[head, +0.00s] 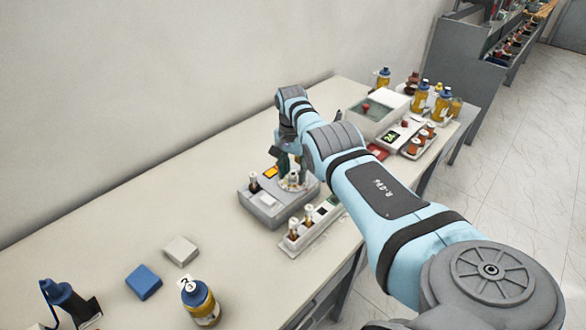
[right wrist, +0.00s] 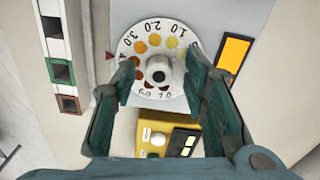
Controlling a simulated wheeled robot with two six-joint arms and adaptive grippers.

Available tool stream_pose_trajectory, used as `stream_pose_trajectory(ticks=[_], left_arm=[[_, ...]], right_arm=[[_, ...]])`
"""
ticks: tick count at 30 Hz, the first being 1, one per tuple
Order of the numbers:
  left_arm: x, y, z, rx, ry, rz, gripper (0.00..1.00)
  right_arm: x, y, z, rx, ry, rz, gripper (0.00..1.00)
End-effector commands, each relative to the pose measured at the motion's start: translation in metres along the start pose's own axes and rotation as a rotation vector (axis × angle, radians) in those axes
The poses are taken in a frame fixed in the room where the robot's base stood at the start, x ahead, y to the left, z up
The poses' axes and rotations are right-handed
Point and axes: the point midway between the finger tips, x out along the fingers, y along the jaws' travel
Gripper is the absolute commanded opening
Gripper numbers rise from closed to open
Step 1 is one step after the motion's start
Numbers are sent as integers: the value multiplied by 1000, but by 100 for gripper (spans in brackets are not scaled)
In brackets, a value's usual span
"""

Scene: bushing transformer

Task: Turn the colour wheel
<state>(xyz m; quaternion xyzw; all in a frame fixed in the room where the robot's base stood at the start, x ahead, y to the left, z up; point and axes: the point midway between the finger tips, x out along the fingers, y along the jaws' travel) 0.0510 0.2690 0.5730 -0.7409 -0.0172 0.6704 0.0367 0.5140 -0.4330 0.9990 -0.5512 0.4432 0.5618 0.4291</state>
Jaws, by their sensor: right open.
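The colour wheel (right wrist: 153,52) is a white disc with coloured dots and printed numbers. It has a pale, dark-centred knob (right wrist: 159,71) in the middle. In the right wrist view, 3.0, 2.0 and 1.0 lie along its top and 6.0 and 7.0 at its bottom. It is on a grey device (head: 262,209) on the bench in the head view, partly hidden by my arm. My right gripper (right wrist: 160,68) is open, with a green finger on each side of the knob. I cannot tell whether the fingers touch it. My left gripper is not in view.
A rack with vials (head: 308,226) stands in front of the device. A blue block (head: 143,282), a pale block (head: 181,250) and a blue-capped bottle (head: 200,303) are at the near left. Bottles and a white box (head: 377,107) stand behind my right arm. Bench space left of the device is clear.

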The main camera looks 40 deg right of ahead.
Motion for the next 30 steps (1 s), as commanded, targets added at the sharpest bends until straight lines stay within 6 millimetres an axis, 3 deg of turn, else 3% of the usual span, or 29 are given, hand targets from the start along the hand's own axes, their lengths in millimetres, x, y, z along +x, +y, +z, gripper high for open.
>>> stream_pose_trajectory(ticks=[5,12,16,20,30], left_arm=[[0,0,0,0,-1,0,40],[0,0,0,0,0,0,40],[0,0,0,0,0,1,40],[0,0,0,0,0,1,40],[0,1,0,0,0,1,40]], right_arm=[[-18,-1,-1,0,3,-3,40],[-85,-1,-1,0,1,-5,40],[-110,-1,0,0,-1,-2,40],[-120,0,-1,1,0,-1,40],[-120,0,0,0,0,0,40]])
